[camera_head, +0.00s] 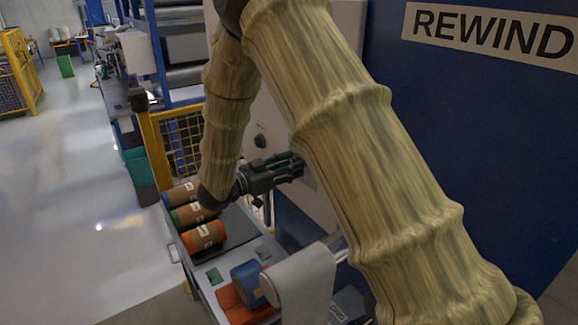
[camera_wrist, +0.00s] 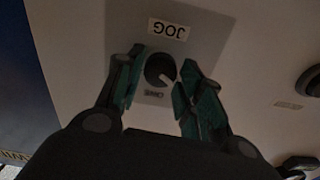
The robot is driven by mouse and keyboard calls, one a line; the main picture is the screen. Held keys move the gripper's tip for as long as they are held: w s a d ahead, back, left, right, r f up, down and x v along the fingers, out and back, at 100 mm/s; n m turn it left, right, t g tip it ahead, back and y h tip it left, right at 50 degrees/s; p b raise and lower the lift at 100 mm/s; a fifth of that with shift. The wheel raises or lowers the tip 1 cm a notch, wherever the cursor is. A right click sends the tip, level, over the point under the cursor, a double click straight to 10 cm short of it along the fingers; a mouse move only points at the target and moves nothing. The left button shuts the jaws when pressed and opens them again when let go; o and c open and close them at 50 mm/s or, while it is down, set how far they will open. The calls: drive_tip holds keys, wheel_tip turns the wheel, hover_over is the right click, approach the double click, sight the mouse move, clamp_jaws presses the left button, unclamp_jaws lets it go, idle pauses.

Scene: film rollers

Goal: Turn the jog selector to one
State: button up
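The jog selector (camera_wrist: 160,70) is a round black knob on a grey plate, with an upside-down JOG label (camera_wrist: 168,30) above it in the wrist view. A light pointer mark on the knob points to the lower right. Small lettering below the knob is too blurred to read. My gripper (camera_wrist: 163,60) is open, its two green-padded fingers on either side of the knob with small gaps visible. Whether the fingertips reach the knob's depth I cannot tell. In the head view my gripper (camera_head: 298,166) is at the pale panel, and my arm hides the selector.
Below are orange (camera_head: 204,236), green and blue-ended rolls on a bench, and a pale roller (camera_head: 306,285). A yellow guard (camera_head: 157,150) stands behind. Dark round parts (camera_wrist: 309,80) show at the wrist view's right edge.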

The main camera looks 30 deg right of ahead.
drive_tip(key=c, duration=0.3)
drive_tip(key=shift+c, duration=0.5)
drive_tip(key=shift+f+m+b, duration=0.15)
drive_tip(key=shift+m+b, duration=0.15)
drive_tip(key=shift+b, duration=0.3)
drive_tip(key=m+b, duration=0.5)
drive_tip(key=b, duration=0.4)
drive_tip(key=m+b, duration=0.6)
drive_tip(key=b, duration=0.4)
drive_tip(key=shift+s+f, duration=0.15)
drive_tip(key=shift+s, duration=0.05)
drive_tip(key=shift+b, duration=0.3)
